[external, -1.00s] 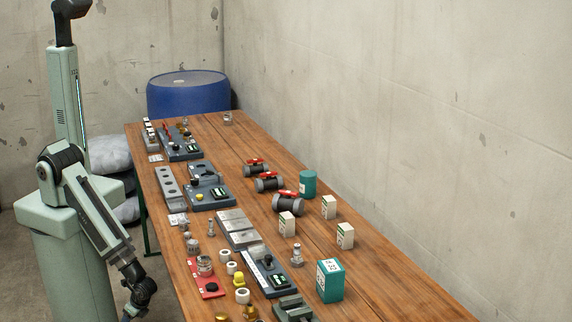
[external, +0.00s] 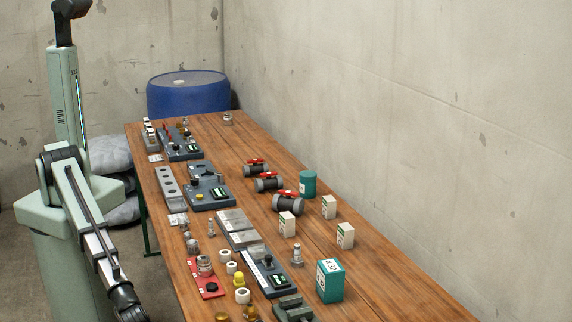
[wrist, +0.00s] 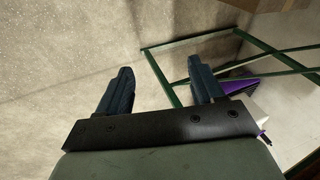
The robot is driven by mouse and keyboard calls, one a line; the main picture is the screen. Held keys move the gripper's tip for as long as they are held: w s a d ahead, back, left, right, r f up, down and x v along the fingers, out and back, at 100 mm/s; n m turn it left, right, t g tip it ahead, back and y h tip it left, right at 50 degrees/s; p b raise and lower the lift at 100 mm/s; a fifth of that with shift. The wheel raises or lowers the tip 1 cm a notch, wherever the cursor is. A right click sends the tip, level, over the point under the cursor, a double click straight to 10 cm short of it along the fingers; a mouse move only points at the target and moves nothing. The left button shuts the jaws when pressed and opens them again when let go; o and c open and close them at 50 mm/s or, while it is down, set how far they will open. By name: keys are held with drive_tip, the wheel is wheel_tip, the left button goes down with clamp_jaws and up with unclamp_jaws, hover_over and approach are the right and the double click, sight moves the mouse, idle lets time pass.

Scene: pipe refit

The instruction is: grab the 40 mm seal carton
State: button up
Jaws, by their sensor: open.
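Several cartons stand upright on the wooden table in the external view. A larger teal carton (external: 330,282) with a white label that seems to read 32 stands nearer the camera. I cannot read the white cartons' sizes, so I cannot tell which is the 40 mm one. My gripper (wrist: 160,75) is open and empty in the wrist view, pointing at the floor beside the table. In the external view its fingers are out of frame.
Grey fixtures, a red plate (external: 208,285) and small fittings line the table's left side. A green metal frame (wrist: 170,85) and a purple object (wrist: 236,88) show in the wrist view.

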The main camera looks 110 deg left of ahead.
drive_tip(key=w+d+r+t+h, duration=0.1)
drive_tip(key=w+d+r+t, duration=0.2)
drive_tip(key=w+d+r, duration=0.55)
drive_tip(key=w+d+r+n+t, duration=0.15)
drive_tip(key=w+r, duration=0.25)
drive_tip(key=r, duration=0.5)
drive_tip(key=w+d+r+n+t+h, duration=0.15)
drive_tip(key=w+r, duration=0.25)
drive_tip(key=r, duration=0.5)
drive_tip(key=w+d+r+n+t, duration=0.15)
drive_tip(key=w+r, duration=0.25)
drive_tip(key=r, duration=0.6)
drive_tip(key=w+a+r+n+y, duration=0.2)
drive_tip(key=w+a+n, duration=0.25)
drive_tip(key=a, duration=0.55)
drive_tip(key=n+g, duration=1.2)
drive_tip(key=n, duration=1.4)
hover_over(287, 216)
drive_tip(key=shift+a+r+h, duration=0.1)
drive_tip(key=shift+h, duration=0.45)
drive_tip(key=shift+n, duration=0.3)
wheel_tip(287, 216, down, 8)
drive_tip(key=shift+f, duration=0.2)
drive_tip(key=shift+s+a+f, duration=0.1)
drive_tip(key=shift+a+f, duration=0.05)
drive_tip(key=shift+f, duration=1.15)
drive_tip(key=shift+s+a+f, duration=0.1)
drive_tip(key=shift+a+f, duration=0.05)
drive_tip(key=shift+f, duration=1.15)
drive_tip(key=c, duration=1.1)
